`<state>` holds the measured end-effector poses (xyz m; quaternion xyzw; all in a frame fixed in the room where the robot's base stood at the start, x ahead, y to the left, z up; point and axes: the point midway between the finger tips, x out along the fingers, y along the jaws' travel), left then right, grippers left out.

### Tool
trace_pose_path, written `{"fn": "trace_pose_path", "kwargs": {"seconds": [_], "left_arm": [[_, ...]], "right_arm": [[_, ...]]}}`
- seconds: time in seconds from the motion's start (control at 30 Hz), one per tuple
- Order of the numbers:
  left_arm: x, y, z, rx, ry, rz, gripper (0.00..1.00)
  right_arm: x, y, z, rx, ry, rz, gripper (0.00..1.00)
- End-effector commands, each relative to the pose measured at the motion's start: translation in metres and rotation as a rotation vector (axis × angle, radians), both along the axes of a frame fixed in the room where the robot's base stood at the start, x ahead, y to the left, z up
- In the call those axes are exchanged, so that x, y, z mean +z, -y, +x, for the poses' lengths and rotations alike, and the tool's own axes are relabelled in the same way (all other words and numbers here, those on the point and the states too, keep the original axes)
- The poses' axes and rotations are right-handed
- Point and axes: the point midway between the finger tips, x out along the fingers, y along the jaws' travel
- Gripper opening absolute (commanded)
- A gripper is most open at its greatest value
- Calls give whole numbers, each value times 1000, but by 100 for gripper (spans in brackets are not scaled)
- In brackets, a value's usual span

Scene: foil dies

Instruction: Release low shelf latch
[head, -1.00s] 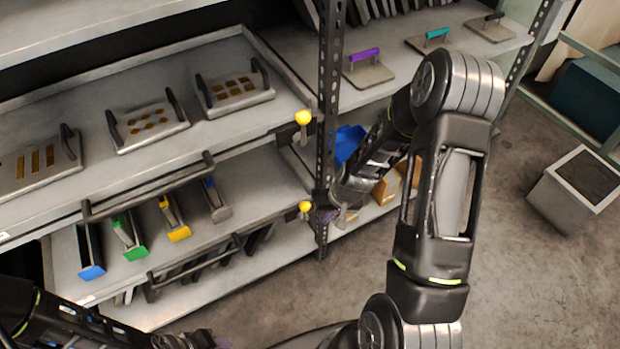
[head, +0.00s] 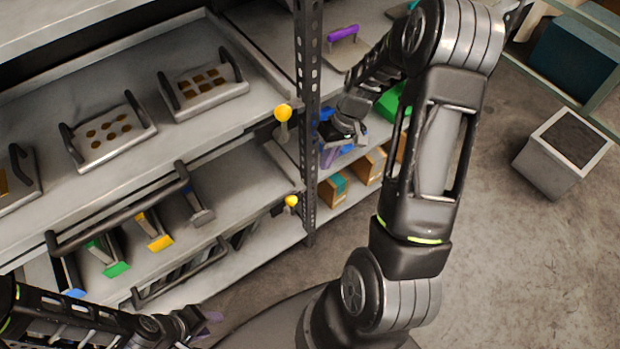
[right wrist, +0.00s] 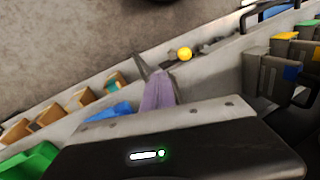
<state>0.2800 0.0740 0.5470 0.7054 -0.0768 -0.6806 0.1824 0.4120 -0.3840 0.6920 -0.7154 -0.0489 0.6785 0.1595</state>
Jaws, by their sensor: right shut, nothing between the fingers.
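The lower latch has a yellow knob (head: 291,201) at the right end of the low shelf, beside the dark perforated upright. Another yellow knob (head: 283,113) stands above it at the end of the upper shelf. My right gripper (head: 328,156), with purple fingers, is shut and empty to the right of the upright, above and apart from the lower knob. The right wrist view shows its purple fingers (right wrist: 158,90) and a yellow knob (right wrist: 185,54) beyond them, apart. My left gripper (head: 208,318) is low at the front; its jaw opening is unclear.
The low shelf holds several coloured-front holders, including a yellow one (head: 160,243), behind a dark bar handle. Foil-die trays (head: 203,88) sit on the upper shelf. The upright (head: 308,120) stands close to my right gripper. Cardboard boxes (head: 333,190) lie right of it.

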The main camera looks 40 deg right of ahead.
Motion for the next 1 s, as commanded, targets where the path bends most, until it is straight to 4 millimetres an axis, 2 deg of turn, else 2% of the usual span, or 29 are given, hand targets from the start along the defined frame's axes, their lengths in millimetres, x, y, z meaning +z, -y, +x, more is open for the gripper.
{"fn": "trace_pose_path", "kwargs": {"seconds": [0.27, 0.63, 0.8, 1.0], "left_arm": [[0, 0, 0, 0, 0, 0, 36], [0, 0, 0, 0, 0, 0, 36], [7, 0, 0, 0, 0, 0, 36], [9, 0, 0, 0, 0, 0, 36]], "right_arm": [[-28, -9, 1, 0, -4, 3, 0], [-98, -30, 6, -1, -3, 2, 0], [-98, -55, 13, 2, 0, 0, 0], [-101, -66, 16, 0, 1, 0, 0]]}}
